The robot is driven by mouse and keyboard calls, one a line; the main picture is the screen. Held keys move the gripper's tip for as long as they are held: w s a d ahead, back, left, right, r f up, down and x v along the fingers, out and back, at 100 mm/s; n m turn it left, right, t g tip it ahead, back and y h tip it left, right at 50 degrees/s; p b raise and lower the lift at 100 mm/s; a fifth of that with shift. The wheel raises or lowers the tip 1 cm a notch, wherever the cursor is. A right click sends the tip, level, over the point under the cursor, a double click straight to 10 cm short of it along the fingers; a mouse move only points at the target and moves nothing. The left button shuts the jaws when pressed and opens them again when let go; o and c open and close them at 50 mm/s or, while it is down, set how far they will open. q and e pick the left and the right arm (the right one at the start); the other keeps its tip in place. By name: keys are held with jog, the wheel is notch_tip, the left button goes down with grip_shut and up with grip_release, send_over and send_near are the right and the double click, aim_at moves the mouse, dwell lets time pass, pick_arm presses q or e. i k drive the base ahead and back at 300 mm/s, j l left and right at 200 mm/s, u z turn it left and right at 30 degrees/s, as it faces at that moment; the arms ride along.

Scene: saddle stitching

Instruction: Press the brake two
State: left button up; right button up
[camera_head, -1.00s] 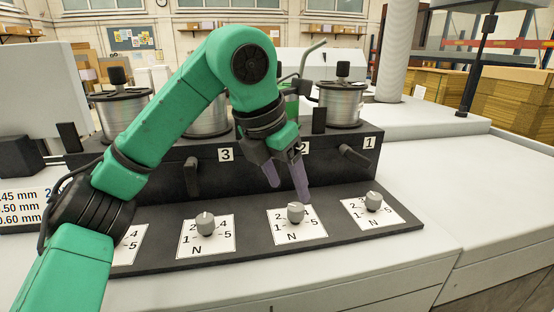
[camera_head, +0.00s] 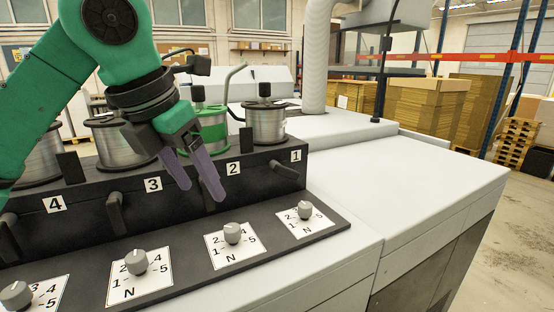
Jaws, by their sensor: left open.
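My left gripper (camera_head: 204,194) hangs from the green arm, its two purple-grey fingers apart, pointing down in front of the black box. The label 2 (camera_head: 233,169) is just right of the fingers. The brake lever by label 2 is mostly or wholly hidden behind the fingers; I cannot tell whether they touch it. Other dark levers show beside label 1 (camera_head: 284,170) and label 3 (camera_head: 116,212). The dial below label 2 (camera_head: 232,233) sits on a white numbered plate, below the gripper. My right gripper is not in view.
Wire spools, one with a green frame (camera_head: 211,133), stand behind the box. More grey dials (camera_head: 135,261) line the sloping black panel. A wide white machine top (camera_head: 400,185) lies clear at the right. Stacked cardboard (camera_head: 425,105) stands beyond it.

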aim_at(209, 203)
jog(key=k, duration=1.4)
